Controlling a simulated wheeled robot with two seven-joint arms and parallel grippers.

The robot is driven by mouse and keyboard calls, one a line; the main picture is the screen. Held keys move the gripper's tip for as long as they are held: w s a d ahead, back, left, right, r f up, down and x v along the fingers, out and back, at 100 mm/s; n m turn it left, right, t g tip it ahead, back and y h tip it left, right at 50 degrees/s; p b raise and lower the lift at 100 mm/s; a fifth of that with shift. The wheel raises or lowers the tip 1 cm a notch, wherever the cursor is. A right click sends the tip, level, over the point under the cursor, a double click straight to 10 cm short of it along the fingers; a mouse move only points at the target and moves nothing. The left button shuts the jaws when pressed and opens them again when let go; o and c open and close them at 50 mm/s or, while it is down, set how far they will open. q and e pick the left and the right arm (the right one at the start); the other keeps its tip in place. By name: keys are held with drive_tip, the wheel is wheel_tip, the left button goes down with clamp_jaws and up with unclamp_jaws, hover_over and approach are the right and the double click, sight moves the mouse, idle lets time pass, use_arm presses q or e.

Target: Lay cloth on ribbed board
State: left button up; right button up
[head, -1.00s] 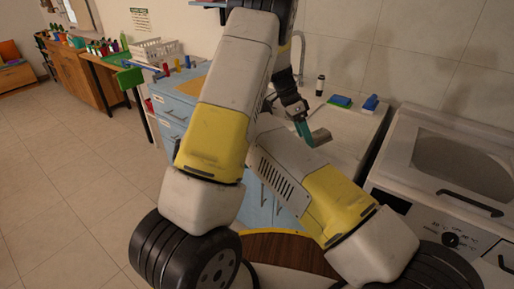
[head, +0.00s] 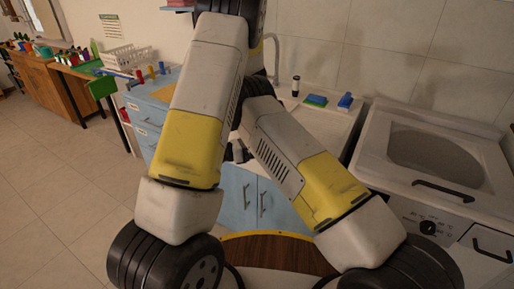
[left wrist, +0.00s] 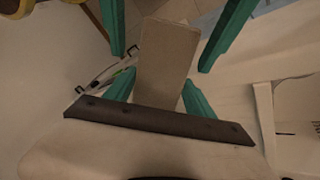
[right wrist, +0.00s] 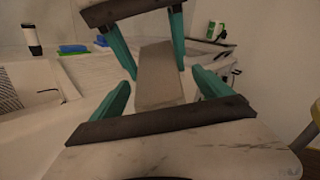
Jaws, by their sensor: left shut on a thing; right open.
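A folded grey-beige cloth (left wrist: 170,45) lies between the teal fingers of both grippers, which face each other. It also shows in the right wrist view (right wrist: 158,62). My left gripper (left wrist: 160,77) is shut on the cloth. My right gripper (right wrist: 161,78) is open, with its fingers on either side of the cloth and apart from each other. In the head view my crossing arms hide the cloth and nearly all of both grippers.
A white sink counter (head: 325,122) holds a dark-capped bottle (head: 295,86), a green-blue sponge (head: 316,101) and a blue item (head: 345,101). A white top-loading machine (head: 435,160) stands at the right. Blue cabinets (head: 240,195) are below the sink. Open floor lies at left.

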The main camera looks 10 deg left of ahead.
drive_tip(key=shift+w+d, duration=0.15)
drive_tip(key=shift+d, duration=0.25)
drive_tip(key=shift+c, duration=0.4)
use_arm(q)
drive_tip(key=shift+w, duration=0.1)
use_arm(e)
drive_tip(key=c, duration=1.4)
use_arm(q)
drive_tip(key=o, duration=1.5)
use_arm(e)
drive_tip(key=shift+c, duration=0.2)
use_arm(q)
drive_tip(key=shift+r, duration=0.1)
